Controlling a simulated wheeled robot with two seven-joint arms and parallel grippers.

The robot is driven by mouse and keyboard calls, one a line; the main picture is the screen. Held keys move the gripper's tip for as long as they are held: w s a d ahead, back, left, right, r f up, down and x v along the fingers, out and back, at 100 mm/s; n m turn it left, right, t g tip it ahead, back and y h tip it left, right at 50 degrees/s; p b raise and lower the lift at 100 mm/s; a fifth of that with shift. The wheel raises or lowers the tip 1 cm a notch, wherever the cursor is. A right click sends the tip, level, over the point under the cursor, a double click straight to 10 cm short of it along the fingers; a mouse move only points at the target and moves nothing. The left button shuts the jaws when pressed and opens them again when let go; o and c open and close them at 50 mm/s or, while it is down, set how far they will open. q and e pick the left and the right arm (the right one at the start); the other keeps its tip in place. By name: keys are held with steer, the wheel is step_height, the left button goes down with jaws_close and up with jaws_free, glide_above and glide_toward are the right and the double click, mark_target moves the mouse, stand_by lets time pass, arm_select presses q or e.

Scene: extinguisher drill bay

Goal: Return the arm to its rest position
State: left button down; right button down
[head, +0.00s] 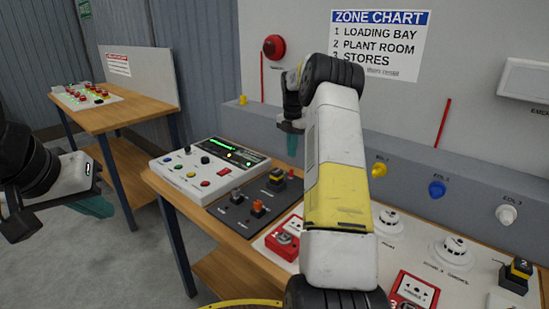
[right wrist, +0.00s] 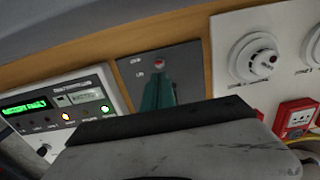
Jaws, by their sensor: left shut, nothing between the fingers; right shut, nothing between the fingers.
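My right arm (head: 338,165) reaches up and over the bench, a white and yellow link in the middle of the head view. Its gripper (head: 292,145) hangs beyond the arm with teal fingers pointing down, partly hidden by the wrist. In the right wrist view the teal fingers (right wrist: 158,94) are together and empty, in front of a dark switch plate (right wrist: 188,66). My left gripper (head: 95,207) is at the left edge of the head view, its teal fingers shut and empty, over open floor and apart from everything.
Below the right arm, the bench holds a white alarm panel (head: 185,178), a dark switch plate (head: 236,214), red call points (head: 414,291) and white detectors (head: 388,221). A grey ledge with coloured knobs (head: 437,188) runs behind. A second table (head: 115,115) stands back left. Floor at left is clear.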

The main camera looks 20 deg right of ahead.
steer(key=shift+r, duration=0.9)
steer(key=s+a+r+m+t, duration=0.3)
steer(key=s+a+r+m, duration=0.7)
steer(key=s+a+r, duration=0.45)
steer(key=s+a+m+t, duration=0.1)
steer(key=s+a+m, duration=0.1)
steer(key=s+m, duration=0.2)
steer(key=s+a+m+t+y, duration=0.1)
steer(key=s+a+m, duration=0.2)
steer(key=s, duration=0.8)
steer(key=s+a+m+t+y, duration=0.1)
steer(key=s+a+m, duration=0.1)
steer(key=s+m, duration=0.4)
steer(key=shift+s+a+f, duration=0.3)
steer(key=shift+s+f, duration=0.1)
steer(key=shift+s, duration=0.8)
